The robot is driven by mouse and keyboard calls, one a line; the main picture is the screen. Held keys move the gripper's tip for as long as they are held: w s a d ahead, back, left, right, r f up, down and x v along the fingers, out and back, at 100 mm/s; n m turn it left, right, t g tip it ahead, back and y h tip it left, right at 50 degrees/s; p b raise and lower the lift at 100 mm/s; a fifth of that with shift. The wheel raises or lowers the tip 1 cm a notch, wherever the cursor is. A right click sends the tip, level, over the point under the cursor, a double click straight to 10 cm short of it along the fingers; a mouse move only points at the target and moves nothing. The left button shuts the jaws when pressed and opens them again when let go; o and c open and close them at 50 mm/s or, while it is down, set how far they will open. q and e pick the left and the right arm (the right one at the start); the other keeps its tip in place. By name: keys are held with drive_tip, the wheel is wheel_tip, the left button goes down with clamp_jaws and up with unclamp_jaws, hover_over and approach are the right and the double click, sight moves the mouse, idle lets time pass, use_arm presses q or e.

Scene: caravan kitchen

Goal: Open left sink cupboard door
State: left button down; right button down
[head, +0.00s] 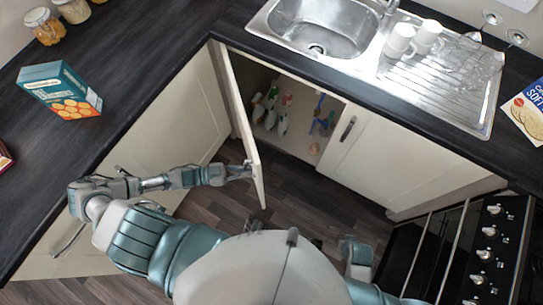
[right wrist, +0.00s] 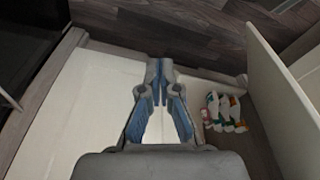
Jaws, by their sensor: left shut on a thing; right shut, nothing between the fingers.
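The left sink cupboard door (head: 241,125) is cream and stands swung well out from the cabinet, seen nearly edge-on in the head view. It also shows at the right of the right wrist view (right wrist: 284,100). My left gripper (head: 247,171) is shut at the door's outer face near its free edge, on what appears to be the handle, which its fingers hide. The cupboard interior (head: 300,105) is exposed, with several bottles (head: 270,112) inside. My right gripper (right wrist: 158,70) is shut and empty in front of a cream panel.
The right sink cupboard door (head: 385,160) is closed, with a dark handle (head: 348,129). The sink (head: 325,28) and dark worktop (head: 130,80) lie above. An oven (head: 480,255) stands at lower right. The wooden floor (head: 320,205) before the cupboard is clear.

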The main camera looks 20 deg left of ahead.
use_arm(q)
drive_tip(key=v, duration=1.2)
drive_tip(key=shift+w, duration=0.2)
drive_tip(key=c, duration=1.3)
unclamp_jaws()
drive_tip(key=shift+a+f, duration=0.15)
drive_tip(key=shift+a, duration=0.3)
wheel_tip(320, 180, up, 10)
drive_tip(key=shift+a+f, duration=0.2)
drive_tip(key=shift+a, duration=0.3)
